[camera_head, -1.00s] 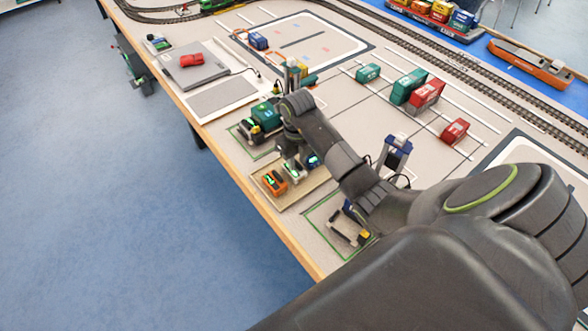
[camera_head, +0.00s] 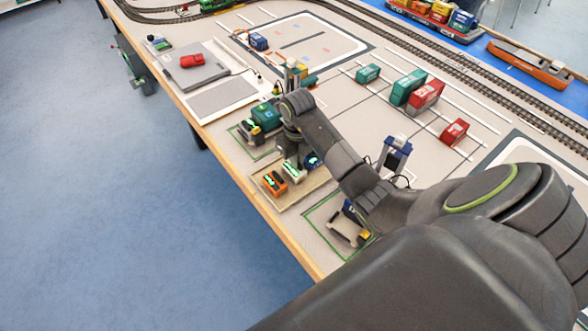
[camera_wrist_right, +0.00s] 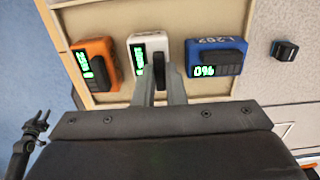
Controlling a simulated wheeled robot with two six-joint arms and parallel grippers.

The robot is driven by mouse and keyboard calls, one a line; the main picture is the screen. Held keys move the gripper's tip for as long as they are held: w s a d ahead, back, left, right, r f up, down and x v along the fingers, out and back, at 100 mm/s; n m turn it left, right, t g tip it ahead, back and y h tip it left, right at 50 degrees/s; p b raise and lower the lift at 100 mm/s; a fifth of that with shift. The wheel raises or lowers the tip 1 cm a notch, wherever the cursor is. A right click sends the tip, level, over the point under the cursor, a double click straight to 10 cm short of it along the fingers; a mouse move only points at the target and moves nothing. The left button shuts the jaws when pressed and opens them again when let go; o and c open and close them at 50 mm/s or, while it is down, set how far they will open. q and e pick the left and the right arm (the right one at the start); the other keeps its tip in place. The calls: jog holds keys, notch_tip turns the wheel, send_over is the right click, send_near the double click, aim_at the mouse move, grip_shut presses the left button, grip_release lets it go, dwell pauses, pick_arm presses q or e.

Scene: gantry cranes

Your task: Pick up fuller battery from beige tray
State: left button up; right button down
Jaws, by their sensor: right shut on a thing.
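The beige tray (camera_head: 297,196) holds an orange battery (camera_head: 274,183), a white battery (camera_head: 292,171) and a blue battery (camera_head: 313,160) side by side. In the right wrist view the orange battery (camera_wrist_right: 97,62), white battery (camera_wrist_right: 150,42) and blue battery (camera_wrist_right: 218,58) each have a lit green display. The blue one's reads like 0%; the others are hard to read. My right gripper (camera_wrist_right: 160,77) is shut on the white battery's dark grip, in the middle of the row. Its fingers hide part of that battery. I cannot tell whether the battery touches the tray. My left gripper is not in view.
A green and yellow vehicle (camera_head: 262,121) stands behind the tray. A blue and white gantry crane (camera_head: 394,157) stands to the right. A small dark block (camera_wrist_right: 285,50) lies beside the tray. The table's wooden edge (camera_head: 262,205) runs close to the tray's left.

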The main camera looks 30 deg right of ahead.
jog(key=shift+r+p, duration=2.35)
jog(key=shift+r, duration=0.9)
